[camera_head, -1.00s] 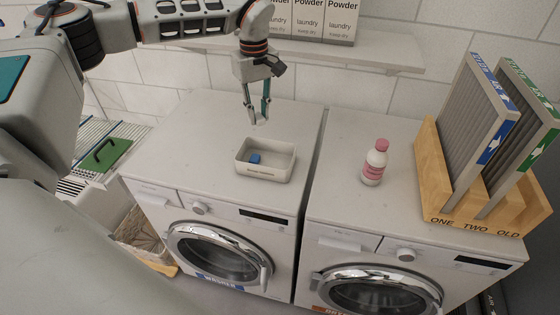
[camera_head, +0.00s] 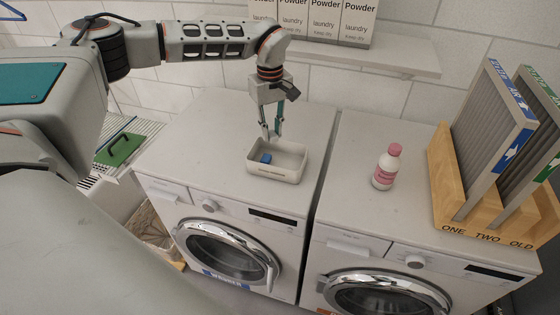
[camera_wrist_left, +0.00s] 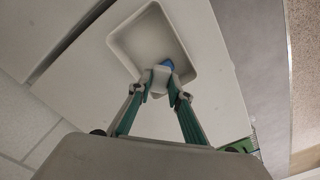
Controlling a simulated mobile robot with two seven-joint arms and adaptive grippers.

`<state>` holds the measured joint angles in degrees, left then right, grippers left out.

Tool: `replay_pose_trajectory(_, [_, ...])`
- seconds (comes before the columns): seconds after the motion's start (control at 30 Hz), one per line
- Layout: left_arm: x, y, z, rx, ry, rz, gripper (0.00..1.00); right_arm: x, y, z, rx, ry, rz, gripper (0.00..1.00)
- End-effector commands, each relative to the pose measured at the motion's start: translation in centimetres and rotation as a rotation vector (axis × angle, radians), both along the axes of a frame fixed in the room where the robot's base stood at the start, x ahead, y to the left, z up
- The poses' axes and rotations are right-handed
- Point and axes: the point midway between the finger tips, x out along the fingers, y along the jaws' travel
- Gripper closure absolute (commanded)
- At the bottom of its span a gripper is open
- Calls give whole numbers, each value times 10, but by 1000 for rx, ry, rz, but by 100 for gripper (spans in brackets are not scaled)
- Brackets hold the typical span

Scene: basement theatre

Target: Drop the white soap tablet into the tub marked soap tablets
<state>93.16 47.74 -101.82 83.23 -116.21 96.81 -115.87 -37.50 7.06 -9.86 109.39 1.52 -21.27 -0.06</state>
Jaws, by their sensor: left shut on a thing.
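My left gripper (camera_head: 271,135) is shut on the white soap tablet, just above the back part of the pale tub (camera_head: 275,178). In the left wrist view the white tablet (camera_wrist_left: 160,78) sits between the fingertips, with the tub (camera_wrist_left: 119,46) beyond it. A blue tablet (camera_head: 265,158) lies inside the tub towards the left; it shows partly behind the white one in the wrist view (camera_wrist_left: 168,64). The writing on the tub's front is too small to read. My right gripper is not in view.
The tub stands on the left washing machine (camera_head: 215,125). A pink-and-white bottle (camera_head: 386,168) and a wooden rack (camera_head: 440,200) holding grey filter panels stand on the right machine. Laundry powder boxes (camera_head: 325,25) line the shelf (camera_head: 400,60) behind. The left machine's top is clear around the tub.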

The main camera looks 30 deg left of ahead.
Motion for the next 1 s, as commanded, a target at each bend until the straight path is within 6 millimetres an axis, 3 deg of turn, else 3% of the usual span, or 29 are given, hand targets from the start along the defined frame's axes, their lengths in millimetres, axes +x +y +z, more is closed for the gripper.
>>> replay_pose_trajectory(0.03, [0, 0, 0, 0, 0, 0, 98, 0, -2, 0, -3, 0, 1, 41])
replay_pose_trajectory(0.07, [0, 0, 0, 0, 0, 0, 74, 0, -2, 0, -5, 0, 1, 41])
replay_pose_trajectory(0.1, [0, 0, 0, 0, 0, 0, 63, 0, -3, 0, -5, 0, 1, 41])
replay_pose_trajectory(0.13, [0, 0, 0, 0, 0, 0, 62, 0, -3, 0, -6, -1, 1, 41])
replay_pose_trajectory(0.57, [1, 0, 8, 0, -2, 0, 62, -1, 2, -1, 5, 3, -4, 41])
replay_pose_trajectory(1.0, [1, 0, 89, 0, -4, 0, 62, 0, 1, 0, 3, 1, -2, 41])
